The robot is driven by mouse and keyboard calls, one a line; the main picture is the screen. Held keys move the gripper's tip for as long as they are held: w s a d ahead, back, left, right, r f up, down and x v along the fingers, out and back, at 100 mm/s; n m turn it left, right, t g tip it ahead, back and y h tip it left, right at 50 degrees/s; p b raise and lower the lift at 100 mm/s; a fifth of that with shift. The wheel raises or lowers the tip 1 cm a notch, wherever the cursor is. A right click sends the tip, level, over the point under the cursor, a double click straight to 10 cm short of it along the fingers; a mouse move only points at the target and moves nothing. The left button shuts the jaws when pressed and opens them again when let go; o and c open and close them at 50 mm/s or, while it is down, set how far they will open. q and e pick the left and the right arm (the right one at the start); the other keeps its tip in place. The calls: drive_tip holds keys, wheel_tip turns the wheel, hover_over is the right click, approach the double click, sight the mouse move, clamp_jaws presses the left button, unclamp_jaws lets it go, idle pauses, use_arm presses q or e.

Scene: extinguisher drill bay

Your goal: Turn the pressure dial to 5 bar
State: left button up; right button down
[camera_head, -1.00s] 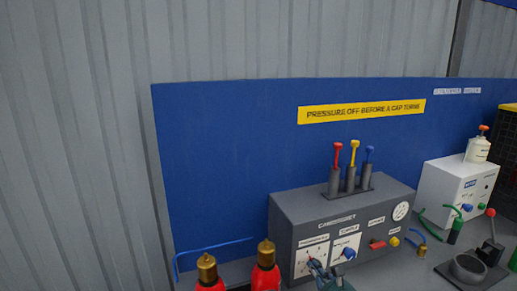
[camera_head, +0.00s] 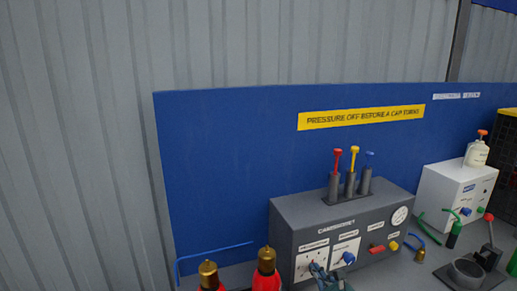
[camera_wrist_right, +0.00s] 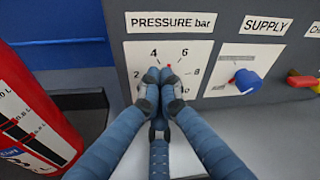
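The pressure dial's white face (camera_wrist_right: 135,62) shows in the right wrist view under a "PRESSURE bar" label, with 4, 6 and 8 readable. A small red mark (camera_wrist_right: 168,66) shows just above my fingertips, between 4 and 6. My right gripper (camera_wrist_right: 160,76) is at the dial's centre with its fingertips close together, apparently shut on the knob, which they hide. In the head view the dial panel (camera_head: 304,266) is at the front left of the grey cabinet, and my right gripper (camera_head: 317,268) is in front of it. My left gripper is not in view.
A blue supply knob (camera_wrist_right: 246,80) is right of the dial. A red extinguisher (camera_wrist_right: 32,115) stands close at left. The grey cabinet (camera_head: 300,213) carries red, yellow and blue levers on top. A white box (camera_head: 440,192) stands farther right.

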drive_tip(key=shift+d+f, duration=0.2)
drive_tip(key=shift+d, duration=0.05)
drive_tip(key=f+p+v, duration=0.1)
drive_tip(key=p+v, duration=0.2)
drive_tip(key=v, duration=0.3)
drive_tip(key=shift+r, duration=0.3)
drive_tip(key=shift+f, duration=0.1)
